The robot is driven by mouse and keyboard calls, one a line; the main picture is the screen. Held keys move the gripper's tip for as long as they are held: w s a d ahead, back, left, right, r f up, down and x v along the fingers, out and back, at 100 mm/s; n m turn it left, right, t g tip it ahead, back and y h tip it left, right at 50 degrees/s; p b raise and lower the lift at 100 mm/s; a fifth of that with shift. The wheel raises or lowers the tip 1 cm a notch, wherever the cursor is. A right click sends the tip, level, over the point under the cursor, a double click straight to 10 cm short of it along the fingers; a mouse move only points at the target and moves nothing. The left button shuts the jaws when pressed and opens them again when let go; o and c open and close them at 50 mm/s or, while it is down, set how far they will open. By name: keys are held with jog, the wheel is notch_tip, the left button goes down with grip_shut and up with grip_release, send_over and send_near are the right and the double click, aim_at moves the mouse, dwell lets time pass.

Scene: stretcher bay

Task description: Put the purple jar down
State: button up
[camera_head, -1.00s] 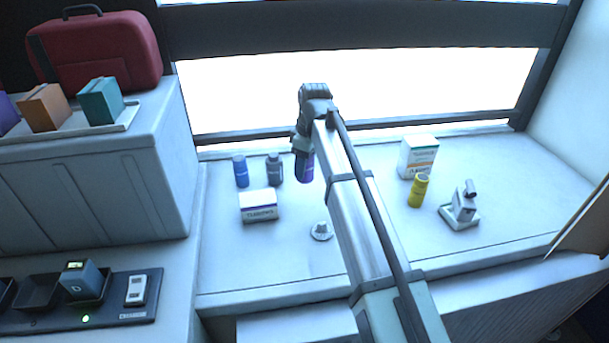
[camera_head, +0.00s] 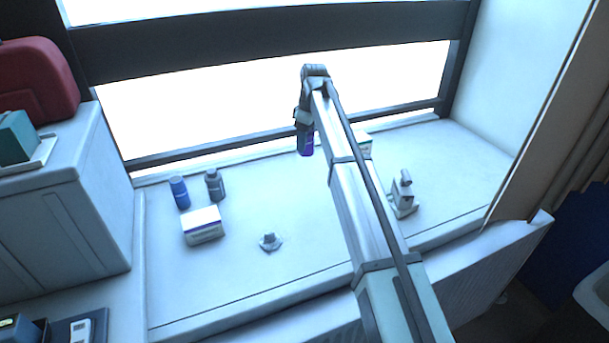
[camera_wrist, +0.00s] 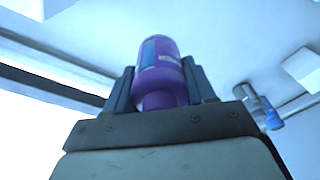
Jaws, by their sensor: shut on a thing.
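The purple jar (camera_head: 306,142) hangs below my gripper (camera_head: 304,118) in the head view, near the back of the white counter (camera_head: 300,215). In the wrist view the purple jar (camera_wrist: 160,66) sits between the two fingers of my gripper (camera_wrist: 160,92), which is shut on it. The jar seems to be held above the counter; I cannot tell how high. My own arm hides part of the counter to the right of the jar.
A blue bottle (camera_head: 180,193), a grey bottle (camera_head: 214,184) and a white box (camera_head: 203,225) stand left. A small grey knobbed piece (camera_head: 270,242) lies in front. A white device (camera_head: 403,195) stands right; a box (camera_head: 365,145) is partly hidden behind my arm. The middle left is clear.

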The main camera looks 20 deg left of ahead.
jog(key=shift+w+a+r, duration=0.2)
jog(key=shift+w+a, duration=0.3)
jog(key=shift+w, duration=0.25)
jog(key=shift+f, duration=0.15)
notch_tip(320, 180, down, 10)
jog(key=shift+r, duration=0.15)
jog(key=o, duration=1.1)
jog(key=shift+o, duration=0.2)
jog(key=r, duration=0.4)
jog(key=d+r, duration=0.1)
jog(key=r, duration=0.7)
jog(key=shift+d, duration=0.15)
